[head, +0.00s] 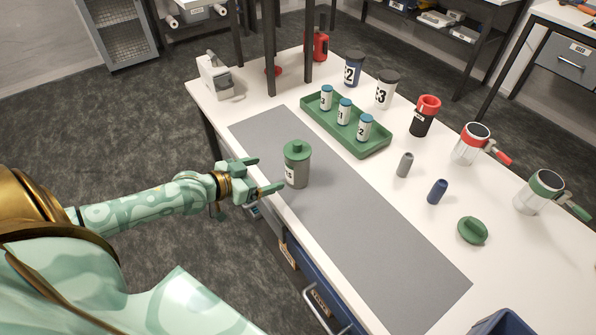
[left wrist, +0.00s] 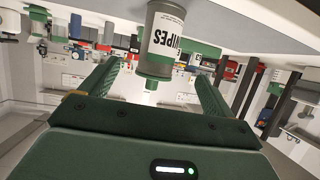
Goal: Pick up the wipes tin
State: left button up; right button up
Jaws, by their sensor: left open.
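The wipes tin (head: 297,170) stands upright on the grey mat near the bench's front edge. It is a grey cylinder with a green lid and a white label. In the left wrist view the tin (left wrist: 165,35) appears upside down, with "WIPES" on its label, ahead of and between the fingers. My left gripper (head: 266,174) is open and empty, just left of the tin at the bench edge, with its fingers pointing at it. I cannot tell whether a fingertip touches the tin. My right gripper is not in view.
The grey mat (head: 370,240) is otherwise clear. Behind it stand a green tray (head: 345,138) with three small jars, a black-and-red canister (head: 424,118) and two small cylinders. A green knobbed lid (head: 472,230) lies at right. Dark shelf posts rise at the back left.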

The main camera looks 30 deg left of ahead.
aim_at(287, 168)
pick_arm(q)
jog(key=b+x, duration=0.2)
jog(key=x, duration=0.5)
jog(key=shift+w+d+f, duration=0.1)
jog(key=shift+w+f, duration=0.05)
jog(key=shift+f, duration=0.05)
jog(key=b+x, duration=0.2)
jog(key=x, duration=0.3)
jog(key=shift+w+r, duration=0.1)
jog(key=shift+w, duration=0.05)
jog(key=shift+r, duration=0.1)
jog(key=c, duration=1.1)
